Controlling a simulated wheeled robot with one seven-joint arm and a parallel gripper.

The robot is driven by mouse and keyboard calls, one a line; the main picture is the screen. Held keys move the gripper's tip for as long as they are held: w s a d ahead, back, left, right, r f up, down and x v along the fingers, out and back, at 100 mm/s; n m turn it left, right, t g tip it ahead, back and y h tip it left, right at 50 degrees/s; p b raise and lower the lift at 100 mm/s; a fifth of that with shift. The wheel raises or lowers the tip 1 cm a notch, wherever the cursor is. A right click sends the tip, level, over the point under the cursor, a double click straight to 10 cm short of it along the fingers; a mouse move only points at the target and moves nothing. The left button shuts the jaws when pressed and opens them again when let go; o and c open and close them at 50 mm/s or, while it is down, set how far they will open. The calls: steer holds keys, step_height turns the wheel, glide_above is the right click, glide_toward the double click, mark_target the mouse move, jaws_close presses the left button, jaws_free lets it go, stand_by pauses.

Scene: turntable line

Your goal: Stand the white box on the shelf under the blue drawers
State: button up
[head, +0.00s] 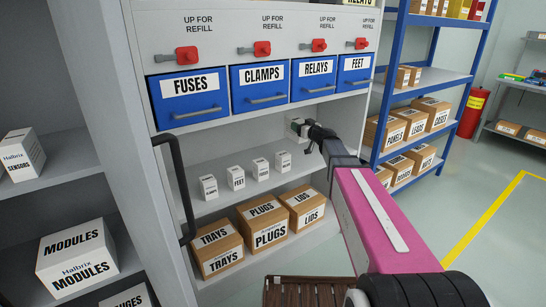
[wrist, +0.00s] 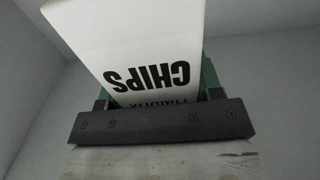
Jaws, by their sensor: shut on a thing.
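My gripper (head: 301,128) is shut on a white box (wrist: 135,40) marked CHIPS. In the wrist view the box sits between two green fingers, its lettering upside down. In the head view the held box (head: 294,124) shows small, partly hidden by my gripper, just below the RELAYS drawer. The blue drawers (head: 260,88) are labelled FUSES, CLAMPS, RELAYS and FEET, all shut. Below them is the shelf (head: 305,166), with a row of several small white boxes (head: 236,177) on its left part. Whether the held box touches the shelf I cannot tell.
Cardboard boxes (head: 268,223) marked TRAYS, PLUGS and LIDS stand on the lower level. A dark upright handle (head: 181,185) is at the unit's left edge. A blue-framed rack (head: 405,110) stands to the right. The shelf right of the small boxes looks bare.

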steer(key=shift+w+d+f, duration=0.1)
steer(key=shift+d+f, duration=2.6)
steer(key=shift+d, duration=0.15)
steer(key=shift+w+d+f, duration=0.1)
steer(key=shift+d+f, duration=2.6)
steer(key=shift+d, duration=0.15)
steer(key=shift+f, duration=0.1)
steer(key=o, duration=1.1)
steer(key=shift+o, duration=0.2)
